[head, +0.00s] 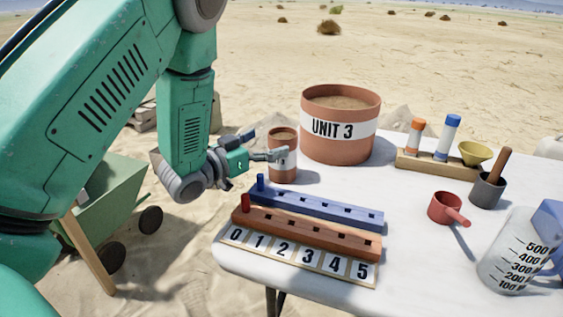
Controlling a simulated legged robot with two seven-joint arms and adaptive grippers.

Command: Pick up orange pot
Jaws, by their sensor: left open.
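A small orange-brown pot (283,175) with a white label band stands upright near the table's back left edge. It looks filled with brown soil. A large orange-brown pot (340,152) marked "UNIT 3", also filled with brown soil, stands behind it to the right. My left gripper (267,144) is open at the small pot's left side. One finger reaches across the front of the small pot's label and hides part of it; I cannot tell whether it touches. My right gripper is not in view.
Blue (318,208) and red-brown (306,232) peg rails and a number strip (297,258) lie in front of the small pot. At right are a vial rack (437,167), mortar (487,191), red scoop (446,207) and measuring jug (508,262). A green cart (112,190) stands left.

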